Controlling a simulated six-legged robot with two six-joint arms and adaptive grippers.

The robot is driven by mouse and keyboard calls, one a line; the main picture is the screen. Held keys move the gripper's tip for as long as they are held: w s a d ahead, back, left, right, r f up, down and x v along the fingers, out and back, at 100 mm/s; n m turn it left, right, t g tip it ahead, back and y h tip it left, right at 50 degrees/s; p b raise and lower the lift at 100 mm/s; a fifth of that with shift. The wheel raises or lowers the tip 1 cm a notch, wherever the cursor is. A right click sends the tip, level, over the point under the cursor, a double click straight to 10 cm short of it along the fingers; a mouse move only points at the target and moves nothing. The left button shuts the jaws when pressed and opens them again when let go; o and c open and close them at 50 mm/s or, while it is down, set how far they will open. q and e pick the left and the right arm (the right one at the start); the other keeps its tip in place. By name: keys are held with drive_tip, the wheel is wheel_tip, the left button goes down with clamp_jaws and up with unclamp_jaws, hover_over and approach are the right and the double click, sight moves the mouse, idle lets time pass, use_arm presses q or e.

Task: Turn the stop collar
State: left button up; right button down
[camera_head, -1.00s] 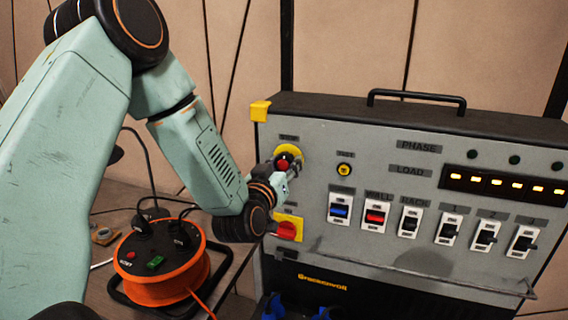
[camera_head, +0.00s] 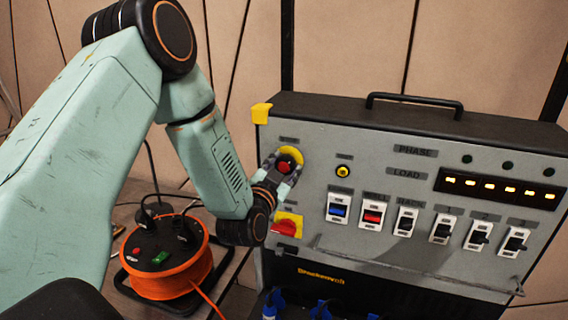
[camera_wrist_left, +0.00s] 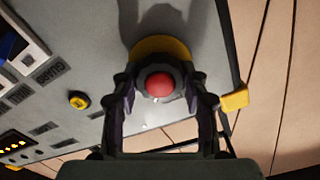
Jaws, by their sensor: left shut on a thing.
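The stop button has a red cap (camera_head: 286,163) and a dark collar, on a round yellow plate (camera_head: 293,153) at the upper left of the grey panel. In the left wrist view, the red cap (camera_wrist_left: 159,85) faces me, ringed by the dark collar (camera_wrist_left: 146,99), with the yellow plate (camera_wrist_left: 160,46) behind. My left gripper (camera_head: 279,170) is at the button, one finger on each side of the collar. In the left wrist view, its fingers (camera_wrist_left: 162,98) are shut on the collar. The fingers hide the collar's sides. My right gripper is not in view.
Below the button is a red rotary switch on a yellow plate (camera_head: 287,225). To the right are a small yellow button (camera_head: 343,171), several rocker switches (camera_head: 373,213) and lit amber lamps (camera_head: 490,186). An orange cable reel (camera_head: 165,270) stands at the lower left.

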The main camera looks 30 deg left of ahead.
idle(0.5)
use_arm(q)
drive_tip(key=o, duration=1.2)
drive_tip(key=shift+w, duration=0.1)
drive_tip(key=shift+c, duration=0.2)
drive_tip(key=v, duration=1.2)
drive_tip(key=shift+f, duration=0.1)
